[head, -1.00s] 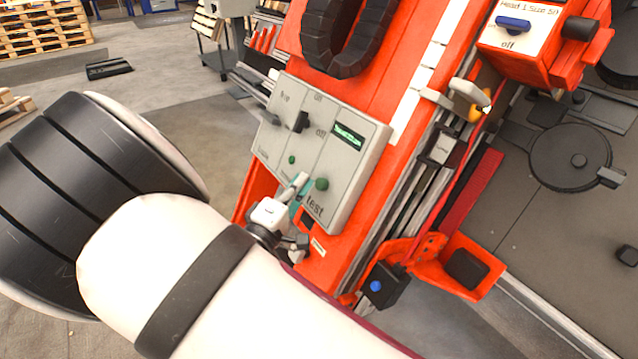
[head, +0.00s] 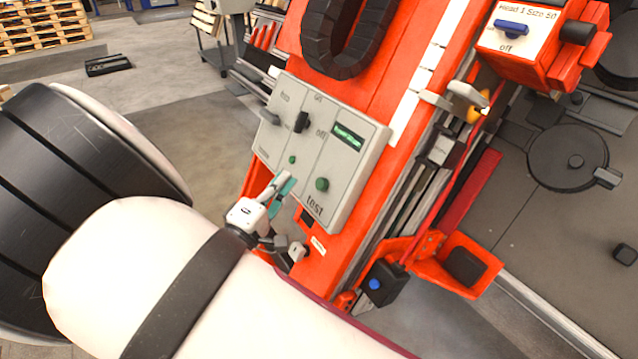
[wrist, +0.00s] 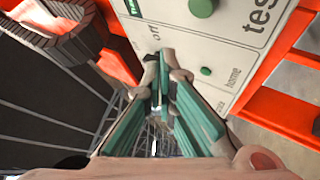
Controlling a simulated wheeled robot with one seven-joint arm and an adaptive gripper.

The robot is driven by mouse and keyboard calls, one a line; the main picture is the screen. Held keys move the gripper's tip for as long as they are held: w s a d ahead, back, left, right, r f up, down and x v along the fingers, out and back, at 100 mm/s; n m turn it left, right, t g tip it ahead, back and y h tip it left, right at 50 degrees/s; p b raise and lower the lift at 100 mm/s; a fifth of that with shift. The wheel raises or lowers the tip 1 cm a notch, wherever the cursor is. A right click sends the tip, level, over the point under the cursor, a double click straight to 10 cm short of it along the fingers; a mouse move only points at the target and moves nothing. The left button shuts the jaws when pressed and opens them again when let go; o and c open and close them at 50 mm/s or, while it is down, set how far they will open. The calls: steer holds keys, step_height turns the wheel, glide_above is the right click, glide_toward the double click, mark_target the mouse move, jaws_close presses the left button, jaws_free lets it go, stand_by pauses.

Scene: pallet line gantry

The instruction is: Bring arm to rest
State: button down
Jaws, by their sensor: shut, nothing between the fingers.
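My gripper (head: 285,185) is in front of the lower left part of the grey control panel (head: 338,170), its fingers together and empty. In the wrist view my gripper (wrist: 160,85) shows its teal-padded fingers pointing toward the panel (wrist: 175,35), which has a green "test" button (wrist: 203,8) and a smaller green button (wrist: 206,71) by the word "home". My arm covers the lower left of the head view. Whether the fingertips touch the panel cannot be told.
The panel is mounted on an orange machine column (head: 345,255). A black cable chain (head: 340,45) hangs above it. A box with a blue switch (head: 511,27) is at upper right. A black box with a blue button (head: 384,284) is below. Wooden pallets (head: 40,28) stand far back left.

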steer(key=shift+d, duration=0.1)
steer(key=s+d+r+m+g+h, duration=0.1)
steer(key=d+r+m+g+h, duration=0.25)
steer(key=d, duration=0.45)
steer(key=s+d+r+m+g+h, duration=0.25)
steer(key=d+g, duration=0.25)
steer(key=d, duration=0.4)
steer(key=s+d+r+m+g+y, duration=0.3)
steer(key=s+d+g, duration=0.55)
steer(key=d, duration=0.25)
steer(key=s+d+r+m+g+y, duration=0.1)
steer(key=s+d+y, duration=0.15)
steer(key=s, duration=0.55)
steer(key=s+d+r+m+g+y, duration=0.1)
steer(key=s+d+y, duration=0.1)
steer(key=s+y, duration=0.35)
steer(key=s+a+t+y, duration=0.2)
steer(key=s+a+y, duration=0.3)
steer(key=s, duration=0.6)
step_height(320, 180, up, 34)
steer(key=t+h+p, duration=0.1)
steer(key=t+p, duration=0.2)
steer(key=p, duration=2.9)
steer(key=shift+s+a+t+p, duration=0.25)
steer(key=shift+a+t+p, duration=0.1)
steer(key=shift+t, duration=0.05)
